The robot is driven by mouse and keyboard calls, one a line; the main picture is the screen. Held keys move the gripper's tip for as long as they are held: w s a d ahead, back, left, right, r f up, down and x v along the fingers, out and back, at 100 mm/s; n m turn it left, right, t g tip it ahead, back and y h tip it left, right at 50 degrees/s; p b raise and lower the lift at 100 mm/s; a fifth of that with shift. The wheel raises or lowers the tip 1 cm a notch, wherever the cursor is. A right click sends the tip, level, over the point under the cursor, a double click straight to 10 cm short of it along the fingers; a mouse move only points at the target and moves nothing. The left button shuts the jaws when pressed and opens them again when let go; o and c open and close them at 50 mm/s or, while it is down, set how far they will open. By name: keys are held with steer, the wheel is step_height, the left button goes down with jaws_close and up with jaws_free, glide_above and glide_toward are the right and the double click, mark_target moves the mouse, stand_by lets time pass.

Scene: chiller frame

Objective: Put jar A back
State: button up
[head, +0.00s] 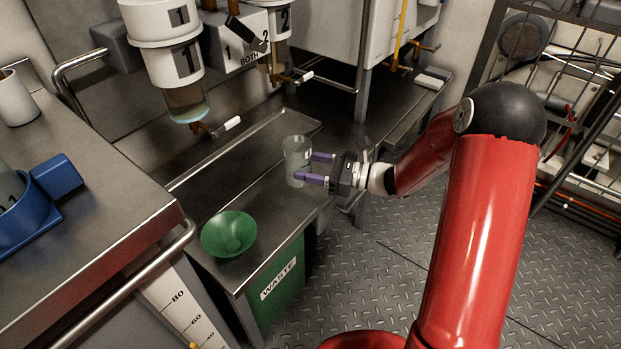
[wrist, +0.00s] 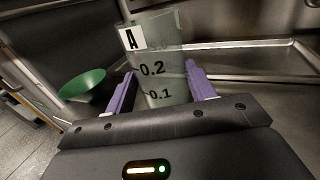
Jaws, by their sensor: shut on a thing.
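Jar A (wrist: 163,68) is a clear jar marked with an A label and the graduations 0.1 and 0.2. In the head view the jar (head: 297,158) is upright over the metal bench. My gripper (wrist: 160,92) is shut on it, with one purple finger on each side. In the head view my gripper (head: 318,168) reaches the jar from the right. The jar looks empty or nearly so. I cannot tell whether its base touches the bench.
A green funnel (head: 229,234) sits above the green WASTE bin (head: 279,281). Tanks labelled 1 (head: 166,40) and 2 (head: 276,30) hang with taps over a long tray (head: 232,143). A blue holder (head: 47,186) stands on the left counter (head: 84,243).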

steer(key=shift+f, duration=1.95)
steer(key=shift+f, duration=0.1)
steer(key=o, duration=1.2)
